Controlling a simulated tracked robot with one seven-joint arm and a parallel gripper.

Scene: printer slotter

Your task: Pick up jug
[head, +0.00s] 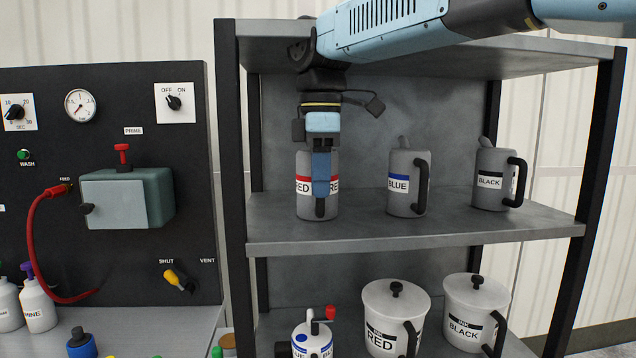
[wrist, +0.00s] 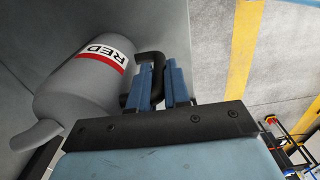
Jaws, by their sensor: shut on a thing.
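The grey jug with a RED label (head: 303,189) stands upright on the upper shelf, at its left. My gripper (head: 320,190) comes down in front of it and hides its middle and its handle in the head view. In the wrist view the jug (wrist: 78,90) lies to the left of the fingers, and my gripper (wrist: 162,82) is shut on its dark handle (wrist: 152,62). A grey jug marked BLUE (head: 402,195) and one marked BLACK (head: 488,190) stand to the right on the same shelf.
The shelf rack's left post (head: 231,180) is close to the jug's left. A control panel (head: 100,250) with a red hose stands further left. Lidded white pots marked RED (head: 392,310) and BLACK (head: 470,305) stand on the lower shelf.

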